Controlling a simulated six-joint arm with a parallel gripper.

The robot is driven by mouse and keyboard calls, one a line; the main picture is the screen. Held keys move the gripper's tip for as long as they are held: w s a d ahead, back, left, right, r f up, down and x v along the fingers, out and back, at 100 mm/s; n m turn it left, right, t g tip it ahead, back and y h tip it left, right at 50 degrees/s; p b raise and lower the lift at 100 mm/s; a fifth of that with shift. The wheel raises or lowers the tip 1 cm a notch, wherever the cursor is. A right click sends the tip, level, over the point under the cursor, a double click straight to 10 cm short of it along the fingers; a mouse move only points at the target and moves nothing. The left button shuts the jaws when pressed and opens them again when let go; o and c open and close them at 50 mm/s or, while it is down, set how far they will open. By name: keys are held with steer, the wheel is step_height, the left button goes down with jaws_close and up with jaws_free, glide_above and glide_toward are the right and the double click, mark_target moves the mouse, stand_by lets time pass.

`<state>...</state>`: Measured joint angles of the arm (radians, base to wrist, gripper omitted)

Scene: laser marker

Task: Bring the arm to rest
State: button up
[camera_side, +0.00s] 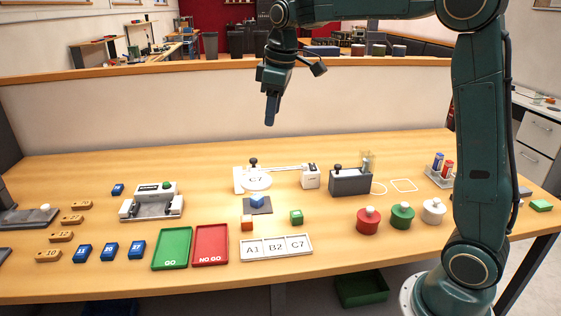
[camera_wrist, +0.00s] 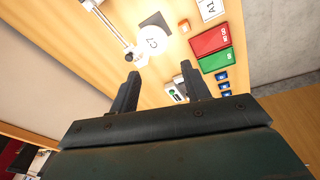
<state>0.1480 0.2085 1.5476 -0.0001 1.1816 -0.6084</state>
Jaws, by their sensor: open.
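My gripper (camera_side: 270,108) hangs in the air, well above the back part of the wooden table (camera_side: 340,270), with its fingers pointing down. In the wrist view my gripper (camera_wrist: 158,82) shows two dark fingers spread apart with nothing between them. The arm reaches in from the right side and is bent over the table. No object touches the fingers.
Below stand a white round device marked C7 (camera_side: 257,182), a grey-white machine (camera_side: 152,202) and a dark box-shaped device (camera_side: 349,182). Green (camera_side: 172,249) and red (camera_side: 210,245) trays lie in front. Red (camera_side: 368,221), green and white weights stand right. The air around my gripper is clear.

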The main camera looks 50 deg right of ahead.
steer(key=s+a+r+m+t, duration=0.1)
steer(key=s+a, duration=0.1)
steer(key=s, duration=0.6)
steer(key=s+a+r+m+t, duration=0.1)
steer(key=s+a+m, duration=0.15)
steer(key=s, duration=0.45)
steer(key=s+a+f+m+t, duration=0.1)
steer(key=s+f, duration=0.5)
steer(key=s, duration=0.6)
steer(key=shift+s+a+f+m, duration=0.15)
steer(key=shift+s+a+m, duration=0.15)
steer(key=shift+a, duration=0.35)
steer(key=shift+w, duration=0.1)
